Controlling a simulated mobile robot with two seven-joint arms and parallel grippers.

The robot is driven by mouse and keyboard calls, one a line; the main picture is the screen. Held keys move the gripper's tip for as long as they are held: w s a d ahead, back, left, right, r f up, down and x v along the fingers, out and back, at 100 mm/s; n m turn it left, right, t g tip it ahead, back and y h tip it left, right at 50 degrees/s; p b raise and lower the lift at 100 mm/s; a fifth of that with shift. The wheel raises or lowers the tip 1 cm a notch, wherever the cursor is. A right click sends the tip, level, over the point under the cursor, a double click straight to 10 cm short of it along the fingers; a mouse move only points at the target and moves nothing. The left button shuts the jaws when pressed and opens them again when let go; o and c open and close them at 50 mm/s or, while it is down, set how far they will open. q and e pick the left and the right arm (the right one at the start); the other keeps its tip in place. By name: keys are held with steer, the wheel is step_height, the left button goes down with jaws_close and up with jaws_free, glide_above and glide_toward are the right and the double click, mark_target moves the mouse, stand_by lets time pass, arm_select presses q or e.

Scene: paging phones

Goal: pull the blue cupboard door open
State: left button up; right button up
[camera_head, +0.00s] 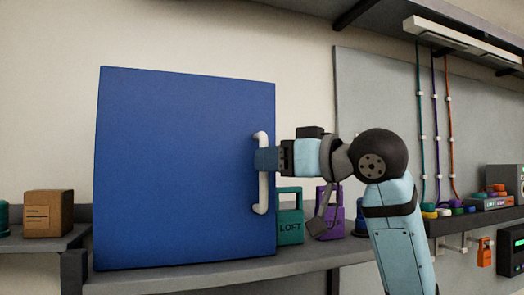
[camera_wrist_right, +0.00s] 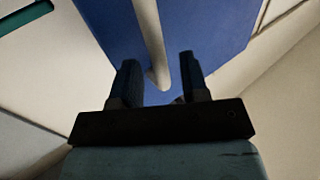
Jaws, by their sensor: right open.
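The blue cupboard door (camera_head: 180,165) stands on the shelf left of centre in the head view and looks shut. Its white vertical handle (camera_head: 263,200) is near the door's right edge. My right gripper (camera_head: 262,160) is at the handle's middle, coming from the right. In the wrist view the blue door (camera_wrist_right: 205,25) fills the top, and the handle (camera_wrist_right: 152,40) runs down toward the space between the two fingers of my right gripper (camera_wrist_right: 158,80). The fingers are apart, one on each side of the handle. Contact cannot be told. My left gripper is not in view.
A brown box (camera_head: 48,213) sits on the left shelf. A grey panel with coloured cables and a shelf with devices (camera_head: 487,202) are at the right.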

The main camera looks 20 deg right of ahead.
steer(key=shift+x, duration=1.3)
jaws_close()
